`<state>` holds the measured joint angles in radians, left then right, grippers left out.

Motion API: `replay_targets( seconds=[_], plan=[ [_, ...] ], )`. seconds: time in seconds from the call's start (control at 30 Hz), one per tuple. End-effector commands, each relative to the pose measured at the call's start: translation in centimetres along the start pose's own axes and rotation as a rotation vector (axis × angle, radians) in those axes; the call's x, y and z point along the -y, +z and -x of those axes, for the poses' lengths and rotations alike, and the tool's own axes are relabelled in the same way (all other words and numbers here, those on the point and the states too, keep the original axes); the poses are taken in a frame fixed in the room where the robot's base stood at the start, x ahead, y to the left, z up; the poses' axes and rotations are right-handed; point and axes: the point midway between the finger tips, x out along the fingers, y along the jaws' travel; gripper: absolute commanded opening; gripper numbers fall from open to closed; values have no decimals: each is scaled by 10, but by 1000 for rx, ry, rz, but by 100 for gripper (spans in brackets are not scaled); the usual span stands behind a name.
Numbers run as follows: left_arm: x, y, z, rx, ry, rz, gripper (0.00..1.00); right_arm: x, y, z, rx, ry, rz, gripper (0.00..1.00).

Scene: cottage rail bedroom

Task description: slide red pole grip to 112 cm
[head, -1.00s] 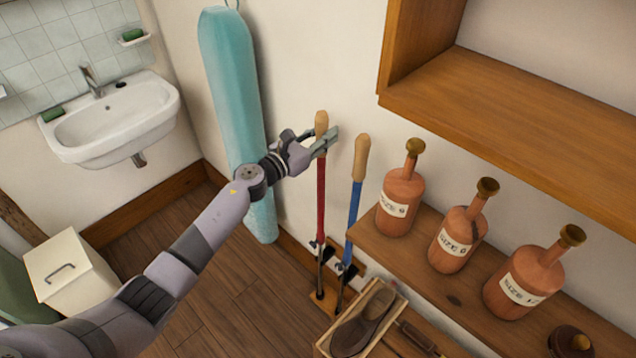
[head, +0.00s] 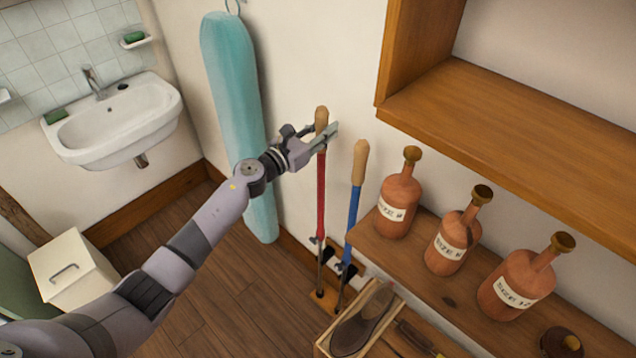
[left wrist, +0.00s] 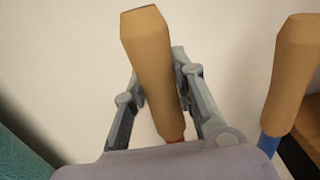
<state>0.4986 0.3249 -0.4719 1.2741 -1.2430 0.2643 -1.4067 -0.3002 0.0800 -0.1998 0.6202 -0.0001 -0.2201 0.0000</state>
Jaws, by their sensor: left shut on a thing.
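The red pole (head: 321,200) stands upright against the wall, with a tan grip (head: 321,115) at its top. My left gripper (head: 322,138) is shut on the grip, around its lower part. In the left wrist view the grip (left wrist: 150,60) rises between the two fingers (left wrist: 158,95), and a bit of red shaft (left wrist: 176,140) shows below it. Any height marks are too small to read. My right gripper is not in view.
A blue pole (head: 353,215) with its own tan grip (head: 360,160) stands close on the right. A teal padded board (head: 232,90) hangs on the left. A shelf (head: 450,290) with several bottles and a wooden cabinet (head: 480,120) lie to the right.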

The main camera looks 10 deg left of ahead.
Motion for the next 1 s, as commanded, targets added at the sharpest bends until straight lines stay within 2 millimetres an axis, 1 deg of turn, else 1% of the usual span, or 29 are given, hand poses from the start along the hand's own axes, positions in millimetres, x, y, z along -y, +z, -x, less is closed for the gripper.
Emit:
replay_targets(
  seconds=[0.03, 0.7, 1.0],
  plan=[
    [0, 8, -1, 5, 0, 1, 5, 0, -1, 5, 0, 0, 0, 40],
    [0, 41, 0, 4, 0, 0, 5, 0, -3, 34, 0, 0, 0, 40],
    [0, 42, 0, 4, 0, 1, 5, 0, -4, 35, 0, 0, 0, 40]
  ],
)
